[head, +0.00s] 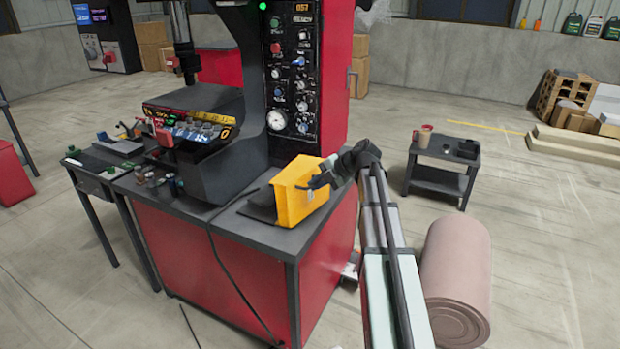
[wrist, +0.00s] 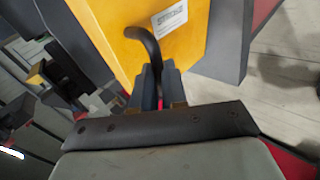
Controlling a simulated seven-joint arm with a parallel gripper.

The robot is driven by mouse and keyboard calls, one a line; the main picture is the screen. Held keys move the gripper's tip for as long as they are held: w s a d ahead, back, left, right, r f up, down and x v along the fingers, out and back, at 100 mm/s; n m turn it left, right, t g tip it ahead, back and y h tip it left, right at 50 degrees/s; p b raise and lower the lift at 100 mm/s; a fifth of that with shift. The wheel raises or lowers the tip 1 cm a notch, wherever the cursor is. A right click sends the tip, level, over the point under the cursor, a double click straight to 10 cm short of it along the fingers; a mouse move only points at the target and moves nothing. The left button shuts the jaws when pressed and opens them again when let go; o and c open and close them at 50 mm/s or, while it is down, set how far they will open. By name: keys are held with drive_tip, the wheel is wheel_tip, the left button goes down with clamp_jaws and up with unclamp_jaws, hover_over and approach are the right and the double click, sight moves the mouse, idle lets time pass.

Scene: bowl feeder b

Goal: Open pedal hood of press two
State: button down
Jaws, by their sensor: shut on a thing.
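The yellow pedal hood (head: 292,200) stands on the front right of the red press bench's dark top in the head view. In the wrist view the yellow hood (wrist: 182,52) fills the upper middle, with a white label on its face. A black curved handle (wrist: 150,42) comes off that face. My gripper (head: 322,180) is at the hood's right side in the head view. In the wrist view my gripper (wrist: 154,82) is shut on the handle's lower end. The pedal is not visible, and I cannot tell how far the hood is raised.
The press with a control panel (head: 290,70) rises behind the hood. A dark cable hangs over the bench front (head: 245,290). A small dark table (head: 442,160) with a cup stands farther back.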

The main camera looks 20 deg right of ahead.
drive_tip(key=shift+s+f, duration=0.35)
drive_tip(key=shift+f, duration=0.05)
drive_tip(key=c, duration=1.2)
unclamp_jaws()
drive_tip(key=shift+w+d+r, duration=0.1)
drive_tip(key=shift+w+d, duration=0.05)
drive_tip(key=shift+o, duration=0.2)
drive_tip(key=shift+d+r, duration=0.1)
drive_tip(key=v, duration=1.3)
drive_tip(key=shift+s+d, duration=0.3)
drive_tip(key=shift+s, duration=0.1)
drive_tip(key=shift+c, duration=0.4)
